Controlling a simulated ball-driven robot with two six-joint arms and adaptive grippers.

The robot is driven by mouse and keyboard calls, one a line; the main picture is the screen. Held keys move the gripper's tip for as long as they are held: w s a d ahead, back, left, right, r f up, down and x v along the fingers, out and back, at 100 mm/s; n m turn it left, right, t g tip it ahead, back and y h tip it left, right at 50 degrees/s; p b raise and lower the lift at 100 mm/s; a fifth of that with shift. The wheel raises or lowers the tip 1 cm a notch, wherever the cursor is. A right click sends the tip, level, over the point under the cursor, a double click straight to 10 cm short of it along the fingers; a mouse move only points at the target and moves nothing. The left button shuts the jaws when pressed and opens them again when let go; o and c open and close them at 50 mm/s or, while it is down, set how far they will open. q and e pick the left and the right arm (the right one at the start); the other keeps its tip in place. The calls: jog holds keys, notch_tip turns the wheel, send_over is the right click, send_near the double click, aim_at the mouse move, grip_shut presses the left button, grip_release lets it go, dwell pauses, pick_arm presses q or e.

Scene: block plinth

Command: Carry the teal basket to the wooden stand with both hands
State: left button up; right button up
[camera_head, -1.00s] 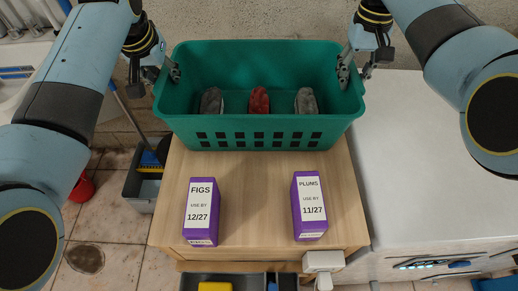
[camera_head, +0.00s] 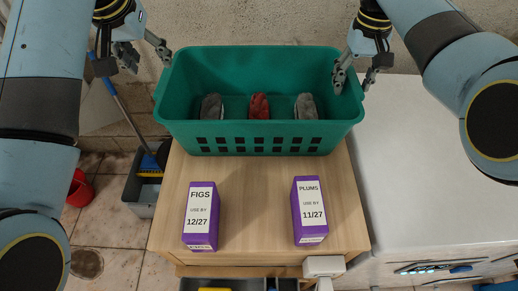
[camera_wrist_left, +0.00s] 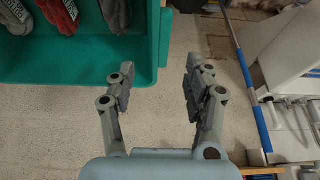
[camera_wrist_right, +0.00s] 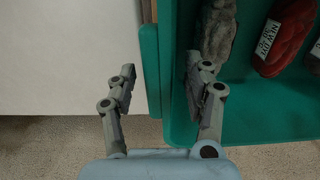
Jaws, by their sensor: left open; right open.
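The teal basket (camera_head: 260,138) is upright at the back of the wooden stand (camera_head: 257,195) and appears to rest on its top. It holds grey and red bundles. My left gripper (camera_head: 147,56) is open and empty, off the basket's left end. My right gripper (camera_head: 354,82) is open at the basket's right end, one finger inside and one outside. In the right wrist view, the fingers (camera_wrist_right: 160,82) straddle the basket wall (camera_wrist_right: 150,70); contact is not clear.
Purple boxes marked FIGS (camera_head: 201,216) and PLUMS (camera_head: 309,211) stand on the stand's front part. A white appliance (camera_head: 430,170) is close on the right. A grey bin (camera_head: 142,188) and a red bucket (camera_head: 80,188) are on the floor at left. A wall is behind.

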jog(key=shift+r, duration=0.15)
pick_arm(q)
jog(key=v, duration=0.3)
pick_arm(e)
notch_tip(320, 180, up, 12)
jog(key=shift+f, duration=0.2)
dwell(0.4)
